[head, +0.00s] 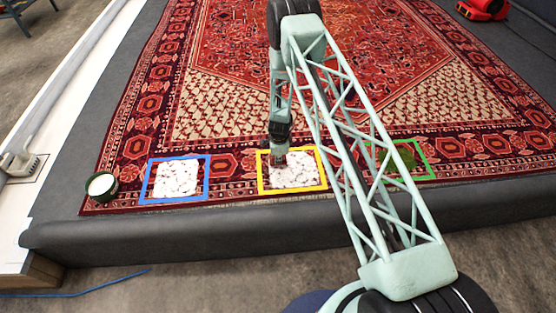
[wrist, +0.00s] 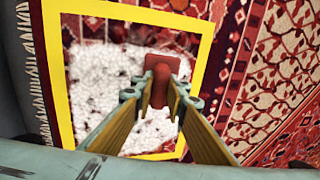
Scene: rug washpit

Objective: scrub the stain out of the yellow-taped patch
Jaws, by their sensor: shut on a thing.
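The yellow-taped patch (head: 263,182) lies near the rug's front edge, in the middle of three taped squares. White foam (head: 297,178) covers most of it. In the wrist view the foam (wrist: 95,95) is patchy, with dark red rug showing through, mostly at the upper part and the edges. My gripper (head: 280,158) is over the patch. In the wrist view my gripper (wrist: 158,98) is shut on the handle of a red brush (wrist: 165,65), held over the foamed area. The brush's underside is hidden, so I cannot tell if it touches the rug.
A blue-taped patch (head: 150,180) full of white foam is on the left. A green-taped patch (head: 430,160) with a dark green stain is on the right, partly behind my arm. A dark pot with white contents (head: 101,186) stands at far left. A red machine (head: 482,9) is at back right.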

